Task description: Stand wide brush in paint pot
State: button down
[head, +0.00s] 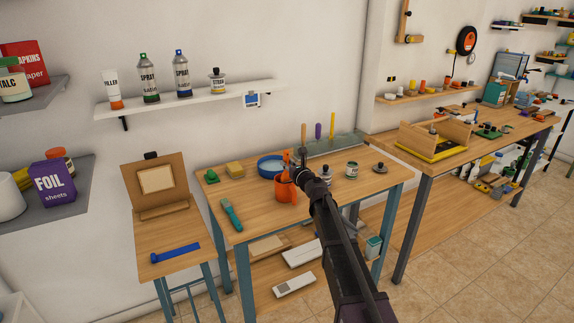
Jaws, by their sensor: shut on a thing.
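The orange paint pot (286,190) stands on the wooden workbench, left of my gripper. My gripper (297,161) is above the pot's right side, at the end of my dark arm. It is shut on a slim orange piece (287,157), which looks like the handle of the wide brush. This piece is roughly upright over the pot. The brush's lower end is hidden, so I cannot tell whether it is inside the pot or touches its bottom.
A blue round dish (271,166) is close behind the pot. A teal-handled tool (231,215) lies at front left. A jar (351,170) stands right of my arm. Several upright handles (318,131) stand at the back. The bench's front left is mostly clear.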

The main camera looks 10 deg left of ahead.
jog(key=shift+f+b, duration=0.55)
jog(key=shift+f, duration=0.05)
dwell(0.3)
jog(key=shift+c, duration=2.1)
grip_release()
jog(key=v, duration=1.2)
